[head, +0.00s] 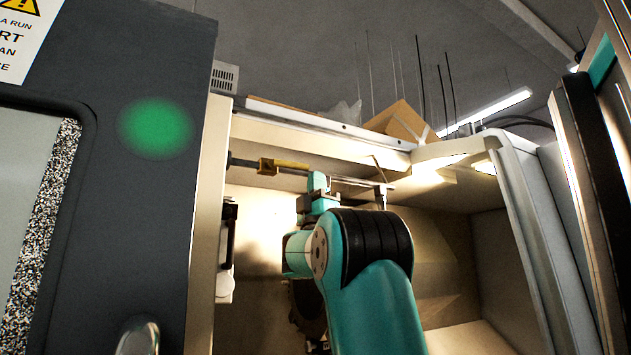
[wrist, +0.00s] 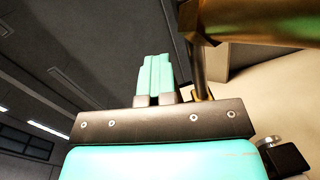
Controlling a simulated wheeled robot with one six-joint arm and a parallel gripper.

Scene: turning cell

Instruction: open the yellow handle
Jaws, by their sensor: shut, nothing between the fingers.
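The yellow handle (head: 284,166) is a small bar on a thin grey pipe under the top edge of the machine opening. My gripper (head: 318,180) is at the handle's right end; whether it touches is unclear. In the wrist view, my gripper (wrist: 158,76) has its pale teal fingers together, with nothing between them. A large brassy-yellow part (wrist: 255,20), probably the handle, crosses the upper right there, to the right of the fingers. A dark rod runs down from it behind my gripper's body.
A dark machine panel (head: 110,230) with a green light (head: 156,127) stands close on the left. The lit cavity surrounds my arm. A pale door edge (head: 535,240) bounds it on the right. Cardboard (head: 402,122) lies on top.

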